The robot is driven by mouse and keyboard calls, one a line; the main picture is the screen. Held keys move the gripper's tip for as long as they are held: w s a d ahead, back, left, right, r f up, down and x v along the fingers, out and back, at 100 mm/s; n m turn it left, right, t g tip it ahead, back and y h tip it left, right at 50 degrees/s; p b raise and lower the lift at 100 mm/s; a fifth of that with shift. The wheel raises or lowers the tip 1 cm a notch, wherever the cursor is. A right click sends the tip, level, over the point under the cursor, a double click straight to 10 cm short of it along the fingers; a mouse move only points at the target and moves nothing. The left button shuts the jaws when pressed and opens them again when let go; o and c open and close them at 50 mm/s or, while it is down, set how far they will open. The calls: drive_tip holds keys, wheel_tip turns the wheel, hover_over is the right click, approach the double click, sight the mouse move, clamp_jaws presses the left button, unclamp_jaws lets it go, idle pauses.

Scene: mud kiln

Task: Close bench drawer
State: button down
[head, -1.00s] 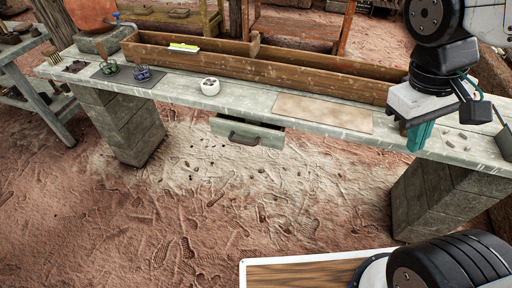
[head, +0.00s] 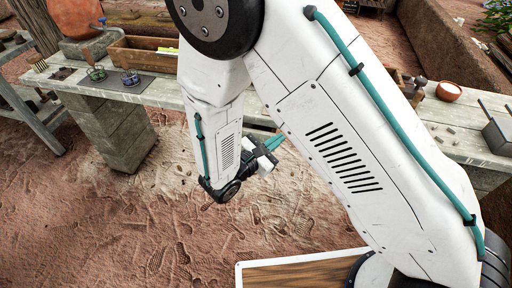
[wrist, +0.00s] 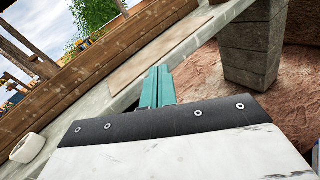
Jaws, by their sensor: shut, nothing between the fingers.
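The pale grey bench (head: 155,93) runs across the head view on block supports, with its middle hidden behind my arm. The bench drawer cannot be made out now; my arm covers its place under the benchtop in the head view. My gripper (head: 275,143) has teal fingers pressed together, in front of the bench near its front edge. In the wrist view my gripper (wrist: 157,88) is shut and empty, pointing along the bench edge (wrist: 205,27). Whether it touches the drawer cannot be told.
A white pot (wrist: 27,148) stands on the benchtop at left in the wrist view. A block support (wrist: 250,50) stands under the bench. A long wooden trough (head: 140,53) lies along the back. Bare earth floor (head: 110,220) lies in front.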

drive_tip(key=s+a+f+n+t+y, duration=0.3)
drive_tip(key=a+f+n+t+y, duration=0.5)
drive_tip(key=f, duration=0.6)
drive_tip(key=n+g, duration=0.1)
drive_tip(key=g, duration=0.1)
approach(262, 133)
drive_tip(key=w+f, duration=0.4)
drive_tip(key=w, duration=0.3)
drive_tip(key=shift+s+d+h, duration=0.25)
drive_tip(key=shift+d+h, duration=0.15)
drive_tip(key=shift+d, duration=0.05)
drive_tip(key=shift+a, duration=0.1)
